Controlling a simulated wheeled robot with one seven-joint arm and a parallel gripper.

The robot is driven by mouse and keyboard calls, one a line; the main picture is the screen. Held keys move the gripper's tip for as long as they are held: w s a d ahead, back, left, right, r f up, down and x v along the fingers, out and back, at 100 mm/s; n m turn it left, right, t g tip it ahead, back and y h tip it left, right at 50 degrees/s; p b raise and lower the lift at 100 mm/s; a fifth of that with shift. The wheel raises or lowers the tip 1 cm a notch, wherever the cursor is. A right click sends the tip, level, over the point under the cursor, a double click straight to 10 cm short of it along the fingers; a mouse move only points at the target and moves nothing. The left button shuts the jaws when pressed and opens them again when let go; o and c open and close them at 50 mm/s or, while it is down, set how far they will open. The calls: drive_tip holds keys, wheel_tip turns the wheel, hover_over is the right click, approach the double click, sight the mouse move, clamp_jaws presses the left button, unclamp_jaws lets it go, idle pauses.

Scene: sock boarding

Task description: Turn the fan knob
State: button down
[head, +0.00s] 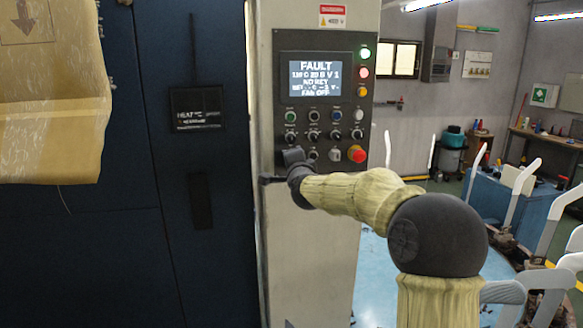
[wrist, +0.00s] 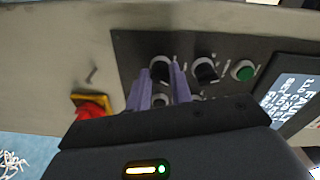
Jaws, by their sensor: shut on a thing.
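The control panel (head: 324,92) stands on a pale column, with rows of small buttons and black knobs under its screen (head: 315,78). The screen shows "FAULT" and, at the bottom, what looks like "FAN OFF". My gripper (head: 293,157) is at the panel's lower left and hides part of the bottom row. In the wrist view my two purple fingers (wrist: 160,78) stand on either side of a black knob (wrist: 160,68) and are shut on it. Another black knob (wrist: 205,70) and a green button (wrist: 243,70) lie beside it. I cannot read which knob is the fan knob.
A red emergency button (head: 357,154) sits at the panel's lower right. A red switch on a yellow base (wrist: 90,107) shows off the panel in the wrist view. A dark blue cabinet (head: 90,240) is at left, and a tan sheet (head: 50,100) hangs there.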

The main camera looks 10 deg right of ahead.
drive_tip(key=c, duration=1.3)
unclamp_jaws()
drive_tip(key=shift+o, duration=0.2)
drive_tip(key=s+b, duration=0.7)
drive_tip(key=s, duration=1)
drive_tip(key=shift+s+a+r, duration=0.15)
drive_tip(key=shift+s+r, duration=0.05)
drive_tip(key=shift+r, duration=0.1)
drive_tip(key=shift+f, duration=0.1)
